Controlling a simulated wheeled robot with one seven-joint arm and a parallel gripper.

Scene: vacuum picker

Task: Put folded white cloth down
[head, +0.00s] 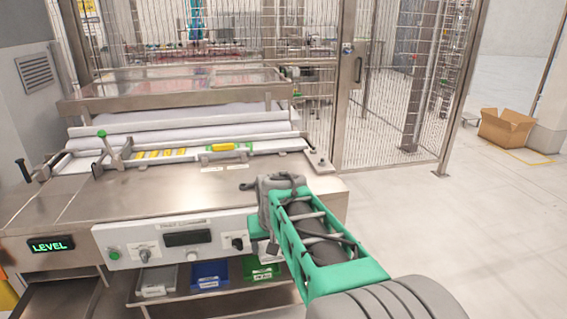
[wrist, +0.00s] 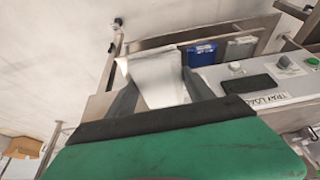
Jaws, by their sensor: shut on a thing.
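The folded white cloth (wrist: 158,80) is held between the two dark fingers of my gripper (wrist: 158,92) in the wrist view. Its upper end sticks out past the fingertips, and its lower part is hidden by the gripper body. In the head view my gripper (head: 264,246) is at the front of the steel bench, by the right end of the control panel. My wrist mostly hides the cloth there, so its outline cannot be told.
Below the control panel (head: 188,237), a shelf holds a grey bin (head: 157,281), a blue bin (head: 209,275) and a green bin (head: 257,268). The steel bench top (head: 150,198) has clear room. A cardboard box (head: 505,128) stands on the floor far right.

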